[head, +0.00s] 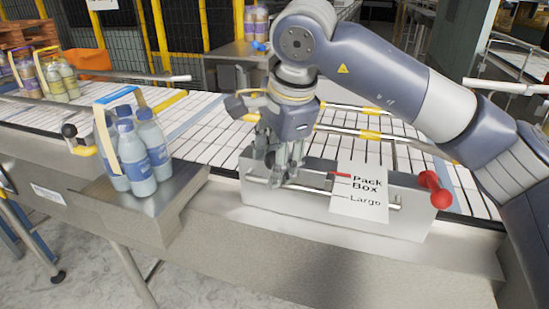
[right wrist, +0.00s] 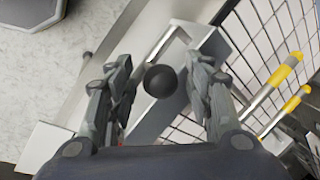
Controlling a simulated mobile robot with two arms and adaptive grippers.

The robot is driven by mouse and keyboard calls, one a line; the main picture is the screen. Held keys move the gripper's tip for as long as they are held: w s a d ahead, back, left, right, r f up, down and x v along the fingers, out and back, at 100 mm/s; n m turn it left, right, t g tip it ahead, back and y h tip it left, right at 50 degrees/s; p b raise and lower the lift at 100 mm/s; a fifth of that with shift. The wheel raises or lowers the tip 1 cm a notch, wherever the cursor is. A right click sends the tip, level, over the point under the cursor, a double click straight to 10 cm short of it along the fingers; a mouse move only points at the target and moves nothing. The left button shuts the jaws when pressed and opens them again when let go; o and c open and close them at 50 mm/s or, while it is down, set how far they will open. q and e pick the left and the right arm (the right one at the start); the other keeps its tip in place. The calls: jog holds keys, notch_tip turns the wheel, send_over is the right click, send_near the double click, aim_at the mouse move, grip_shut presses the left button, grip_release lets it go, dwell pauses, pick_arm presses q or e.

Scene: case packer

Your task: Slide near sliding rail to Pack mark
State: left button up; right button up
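The near sliding rail (head: 232,197) is a long grey metal bar unit on the near side of the conveyor. A white label (head: 360,208) on its front reads "Pack", "Box" and "Large". A short red pointer (head: 339,174) lies at the label's upper left, close to the word "Pack". My right gripper (head: 284,172) points down over the left half of the rail. In the right wrist view, its fingers (right wrist: 162,100) are open around a round black knob (right wrist: 161,80), with gaps on both sides. My left gripper is not in view.
A red knob (head: 434,189) sticks out at the rail unit's right end. Blue-white bottles in a carrier (head: 133,150) stand on the metal ledge to the left. The slatted conveyor (head: 195,125) runs behind the rail, and a yellow-banded far rail (head: 370,135) lies beyond it.

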jog(key=v, duration=1.2)
